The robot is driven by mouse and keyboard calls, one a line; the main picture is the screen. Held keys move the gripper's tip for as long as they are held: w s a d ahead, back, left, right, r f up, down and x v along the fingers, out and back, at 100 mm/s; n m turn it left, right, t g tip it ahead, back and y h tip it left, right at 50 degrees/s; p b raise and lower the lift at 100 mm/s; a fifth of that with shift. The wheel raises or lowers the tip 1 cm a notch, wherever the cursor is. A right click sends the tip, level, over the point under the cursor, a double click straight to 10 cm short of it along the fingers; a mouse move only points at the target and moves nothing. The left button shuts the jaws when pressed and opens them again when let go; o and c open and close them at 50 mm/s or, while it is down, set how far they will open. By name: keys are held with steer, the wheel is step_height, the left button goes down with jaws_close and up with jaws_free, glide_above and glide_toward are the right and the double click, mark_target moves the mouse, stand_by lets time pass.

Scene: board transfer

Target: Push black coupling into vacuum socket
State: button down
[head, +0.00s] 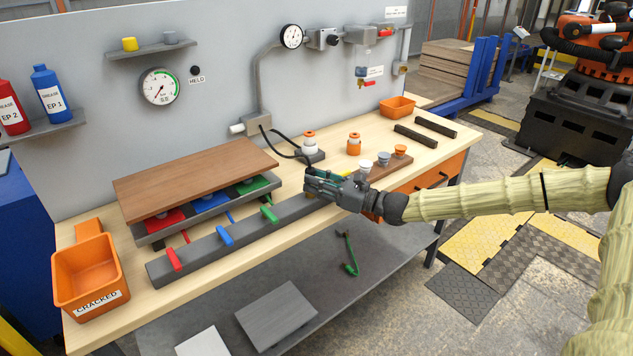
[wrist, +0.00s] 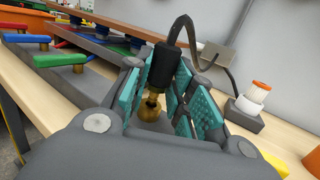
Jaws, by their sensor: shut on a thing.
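The black coupling (wrist: 164,66) stands between the teal-padded fingers of my gripper (wrist: 160,92) in the wrist view, which are shut on it. A black hose (wrist: 190,28) curves from its top to a grey wall box (wrist: 217,57). A brass piece (wrist: 151,104) shows directly below the coupling; I cannot tell whether it is the coupling's nose or the vacuum socket. No socket can be made out clearly there.
Red (head: 174,259), blue (head: 224,236) and green (head: 269,214) levers stand on the rail. A brown board (head: 195,178) lies behind it. An orange-and-white fitting (head: 309,143) on a grey base stands behind my gripper. A wooden block (head: 375,175) with several knobs is to its right.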

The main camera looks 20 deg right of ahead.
steer(key=shift+f+b, duration=0.5)
steer(key=shift+f, duration=0.15)
steer(key=c, duration=1.1)
jaws_free()
steer(key=shift+c, duration=0.2)
steer(key=shift+s+d, duration=0.1)
steer(key=v, duration=1.1)
steer(key=shift+s+d+f, duration=0.15)
steer(key=shift+s+d, duration=0.1)
steer(key=shift+d, duration=0.05)
